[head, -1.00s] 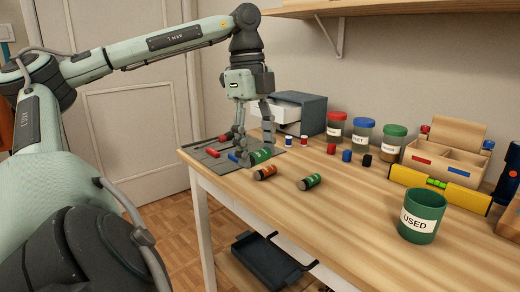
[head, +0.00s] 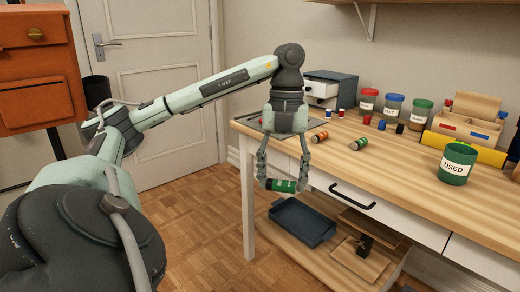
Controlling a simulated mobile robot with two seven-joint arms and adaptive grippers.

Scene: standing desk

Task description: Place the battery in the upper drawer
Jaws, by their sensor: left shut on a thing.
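My left gripper (head: 281,185) is shut on a green battery with a dark end (head: 286,186). It holds the battery sideways, in front of the desk's left front corner. The gripper is in front of and below this box in the picture. A white desk drawer with a black handle (head: 352,197) sits under the desktop, to the right of the gripper. My right gripper is not in view.
An orange battery (head: 319,137) and another green battery (head: 360,143) lie on the desk (head: 400,165). A green USED cup (head: 457,163), lidded jars (head: 394,107) and a wooden organizer (head: 465,120) stand on it. A dark tray (head: 301,222) lies on the lower shelf. An orange cabinet (head: 36,75) is at left.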

